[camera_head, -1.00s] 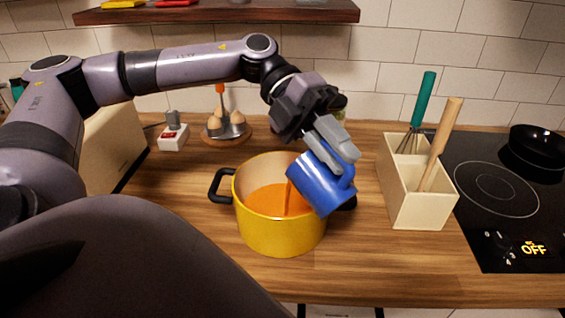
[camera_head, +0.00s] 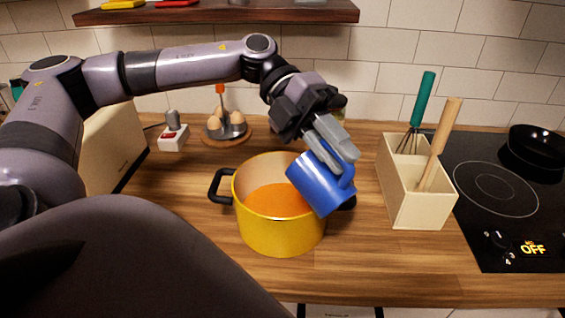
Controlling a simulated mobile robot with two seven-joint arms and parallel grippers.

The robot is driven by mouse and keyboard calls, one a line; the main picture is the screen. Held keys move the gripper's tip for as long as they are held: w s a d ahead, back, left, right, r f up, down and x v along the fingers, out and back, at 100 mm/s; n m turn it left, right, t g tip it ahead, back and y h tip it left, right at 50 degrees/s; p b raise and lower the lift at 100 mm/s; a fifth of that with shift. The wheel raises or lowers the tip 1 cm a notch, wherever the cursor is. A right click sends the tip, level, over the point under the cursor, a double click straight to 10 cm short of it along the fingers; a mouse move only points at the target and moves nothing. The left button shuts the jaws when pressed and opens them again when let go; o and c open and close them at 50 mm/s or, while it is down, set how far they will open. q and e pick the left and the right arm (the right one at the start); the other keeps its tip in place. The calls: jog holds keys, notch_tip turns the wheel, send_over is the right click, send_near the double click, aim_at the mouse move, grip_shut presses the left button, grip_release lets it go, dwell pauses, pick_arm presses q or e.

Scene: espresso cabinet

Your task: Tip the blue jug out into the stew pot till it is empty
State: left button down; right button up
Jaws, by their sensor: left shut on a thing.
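The yellow stew pot (camera_head: 280,236) stands on the wooden counter with orange liquid inside it. The blue jug (camera_head: 318,184) is tilted steeply over the pot's right rim, its mouth facing down and left into the pot. My left gripper (camera_head: 336,150) is shut on the jug from above. No stream shows between the jug and the liquid. The inside of the jug is hidden, so I cannot tell whether any liquid is in it. My right gripper is not in view.
A cream utensil holder (camera_head: 418,211) with a green-handled whisk (camera_head: 422,100) and a wooden-handled tool (camera_head: 446,125) stands right of the pot. A black cooktop (camera_head: 500,215) with a pan (camera_head: 535,148) is farther right. An egg stand (camera_head: 226,130) is behind the pot.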

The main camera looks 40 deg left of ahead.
pick_arm(q)
jog(key=shift+d+y, duration=0.65)
jog(key=shift+y, duration=0.15)
jog(key=shift+s+d+y, duration=0.1)
jog(key=shift+d+y, duration=0.55)
jog(key=shift+y, duration=0.25)
jog(key=d+f+t+y+b, duration=0.1)
jog(key=d+f+y+b, duration=0.7)
jog(key=f, duration=0.5)
jog(key=shift+s+d+y, duration=0.35)
jog(key=shift+y, duration=0.35)
